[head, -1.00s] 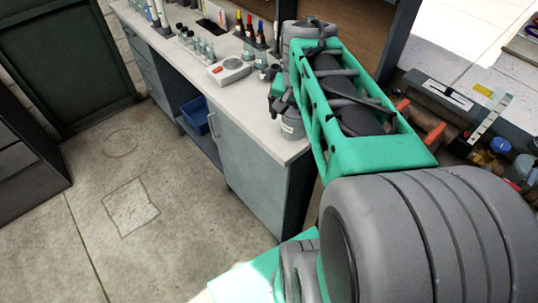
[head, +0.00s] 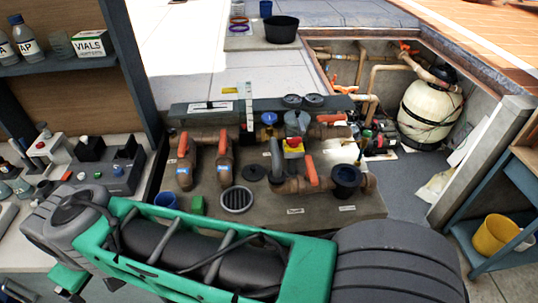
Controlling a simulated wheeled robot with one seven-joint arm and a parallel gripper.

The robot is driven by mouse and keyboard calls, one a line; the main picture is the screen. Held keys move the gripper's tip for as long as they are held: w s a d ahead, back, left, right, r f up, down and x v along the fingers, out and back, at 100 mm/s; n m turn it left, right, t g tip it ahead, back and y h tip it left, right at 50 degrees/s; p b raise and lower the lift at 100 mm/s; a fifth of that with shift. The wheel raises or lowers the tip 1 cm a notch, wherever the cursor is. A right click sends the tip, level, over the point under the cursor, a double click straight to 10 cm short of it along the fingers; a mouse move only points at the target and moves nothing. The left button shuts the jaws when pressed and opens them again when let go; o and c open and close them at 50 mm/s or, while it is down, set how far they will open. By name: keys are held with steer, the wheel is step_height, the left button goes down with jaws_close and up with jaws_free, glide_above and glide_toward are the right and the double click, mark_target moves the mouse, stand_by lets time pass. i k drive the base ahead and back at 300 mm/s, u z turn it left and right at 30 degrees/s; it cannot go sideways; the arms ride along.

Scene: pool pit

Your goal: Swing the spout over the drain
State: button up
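The drain (head: 237,199) is a round dark grate set in the top of a grey-brown bench, in the head view's middle. A short grey upright pipe (head: 277,158) stands just right of it, behind a black round base; it may be the spout, but I cannot tell for sure. It appears to stand to the right of the grate, not over it. My arm crosses the foreground in front of the bench. My gripper's fingers are not visible.
Brown pipes with orange-handled valves (head: 183,146) line the bench. A red button on a yellow box (head: 293,144) sits behind. A blue cup (head: 165,201) and green block (head: 198,205) stand left of the grate. A pit with a cream tank (head: 428,115) lies back right; a yellow bucket (head: 495,236) is at right.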

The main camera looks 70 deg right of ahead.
mark_target(273, 148)
steer(key=z, duration=1.6)
steer(key=k, duration=0.7)
steer(key=z, duration=0.65)
steer(key=i, duration=0.95)
steer(key=u, duration=0.05)
